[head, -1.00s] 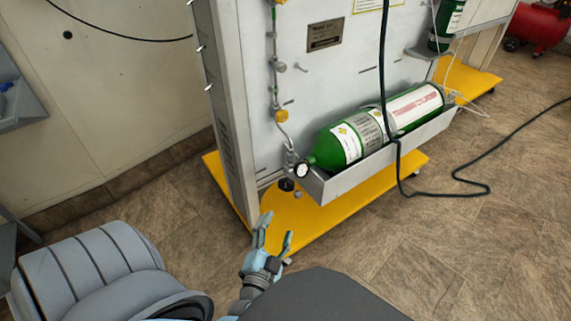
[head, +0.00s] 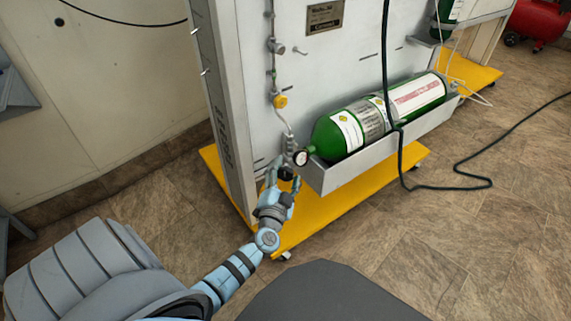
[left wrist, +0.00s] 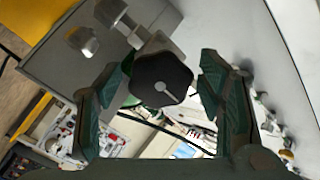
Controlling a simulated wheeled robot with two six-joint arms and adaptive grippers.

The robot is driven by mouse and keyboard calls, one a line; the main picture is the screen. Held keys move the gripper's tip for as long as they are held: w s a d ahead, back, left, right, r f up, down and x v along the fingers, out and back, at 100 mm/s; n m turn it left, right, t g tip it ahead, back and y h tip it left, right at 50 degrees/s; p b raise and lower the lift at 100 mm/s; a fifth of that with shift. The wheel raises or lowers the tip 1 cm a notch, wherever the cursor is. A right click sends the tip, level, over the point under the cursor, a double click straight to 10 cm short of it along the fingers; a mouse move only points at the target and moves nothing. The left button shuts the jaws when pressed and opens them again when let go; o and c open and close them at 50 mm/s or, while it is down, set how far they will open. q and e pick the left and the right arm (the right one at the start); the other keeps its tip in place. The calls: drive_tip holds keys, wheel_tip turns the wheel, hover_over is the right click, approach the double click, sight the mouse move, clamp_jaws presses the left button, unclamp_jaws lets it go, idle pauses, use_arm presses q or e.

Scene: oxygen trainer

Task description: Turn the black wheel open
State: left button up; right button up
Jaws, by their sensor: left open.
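In the left wrist view the wheel (left wrist: 162,80) faces me, with a small grey centre. My left gripper (head: 283,179) is open at the wheel. In the head view the fingers partly hide the wheel. My right gripper is not in view.
A green cylinder (head: 350,128) lies in a grey tray (head: 345,178) just right of the wheel. Metal tubing with a yellow knob (head: 280,102) runs up the panel. A yellow base (head: 365,200) juts out below. A dark hose (head: 465,162) trails across the floor at right.

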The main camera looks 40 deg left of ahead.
use_arm(q)
drive_tip(key=c, duration=1.1)
drive_tip(key=shift+c, duration=0.3)
